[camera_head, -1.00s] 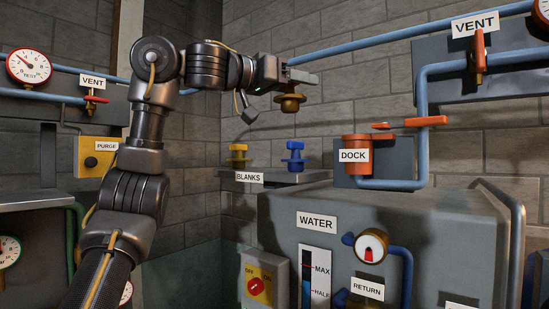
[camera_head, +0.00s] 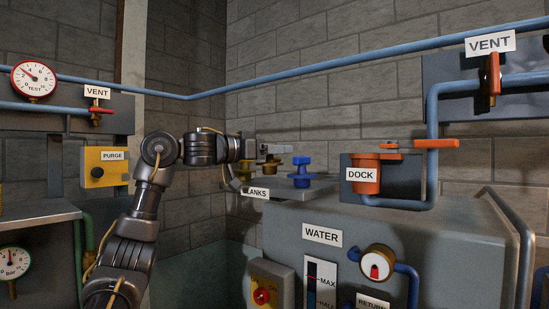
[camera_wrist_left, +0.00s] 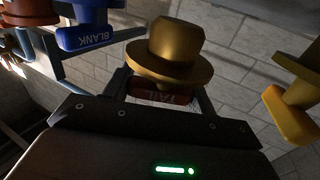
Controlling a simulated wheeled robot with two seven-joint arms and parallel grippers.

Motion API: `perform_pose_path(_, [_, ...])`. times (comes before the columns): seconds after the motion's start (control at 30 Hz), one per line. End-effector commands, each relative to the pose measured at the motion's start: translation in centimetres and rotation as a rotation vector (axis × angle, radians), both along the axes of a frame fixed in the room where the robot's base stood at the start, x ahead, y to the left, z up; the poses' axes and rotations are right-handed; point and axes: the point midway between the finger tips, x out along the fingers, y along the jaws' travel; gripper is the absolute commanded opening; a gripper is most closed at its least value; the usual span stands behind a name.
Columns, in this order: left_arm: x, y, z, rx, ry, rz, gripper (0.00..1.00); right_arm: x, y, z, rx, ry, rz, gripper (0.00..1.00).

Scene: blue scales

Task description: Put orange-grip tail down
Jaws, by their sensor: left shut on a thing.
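The orange-grip tail is a brass plug (camera_wrist_left: 172,45) with a wide flange. Its orange-red grip (camera_wrist_left: 160,91), lettered TAIL, lies between the fingers of my left gripper in the left wrist view. In the head view my left gripper (camera_head: 270,149) is shut on the tail (camera_head: 268,161). The tail hangs over the BLANKS shelf (camera_head: 292,190), between the yellow blank and the blue blank. I cannot tell whether it touches the shelf. My right gripper is not in view.
The yellow blank (camera_head: 244,172) stands close to the left and the blue blank (camera_head: 301,172) to the right. The orange dock (camera_head: 365,182) is further right, above the grey water tank (camera_head: 440,235). A blue pipe (camera_head: 350,68) runs along the wall above.

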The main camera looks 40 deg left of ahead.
Motion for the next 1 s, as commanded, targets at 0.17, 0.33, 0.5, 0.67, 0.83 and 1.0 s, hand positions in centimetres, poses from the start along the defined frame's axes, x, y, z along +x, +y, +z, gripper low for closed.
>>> perform_pose_path(0.17, [0.0,0.0,-1.7,0.001,-0.001,0.000,0.23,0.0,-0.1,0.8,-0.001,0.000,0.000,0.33])
perform_pose_path(0.33, [-0.1,-0.1,-2.2,-0.001,-0.003,-0.001,0.23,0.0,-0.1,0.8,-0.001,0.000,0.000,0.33])
perform_pose_path(0.5, [-0.1,-0.1,-2.2,-0.001,-0.003,-0.001,0.23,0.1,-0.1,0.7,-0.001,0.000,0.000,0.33])
perform_pose_path(0.67, [-0.1,-0.1,-2.6,0.000,-0.001,-0.001,0.59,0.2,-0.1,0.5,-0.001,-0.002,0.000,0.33])
perform_pose_path(0.83, [-0.1,-0.1,-2.5,0.000,-0.001,-0.001,0.78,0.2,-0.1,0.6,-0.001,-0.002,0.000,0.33])
perform_pose_path(1.0, [-0.1,-0.1,-2.5,0.000,-0.001,-0.001,0.78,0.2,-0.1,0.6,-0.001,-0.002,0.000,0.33])
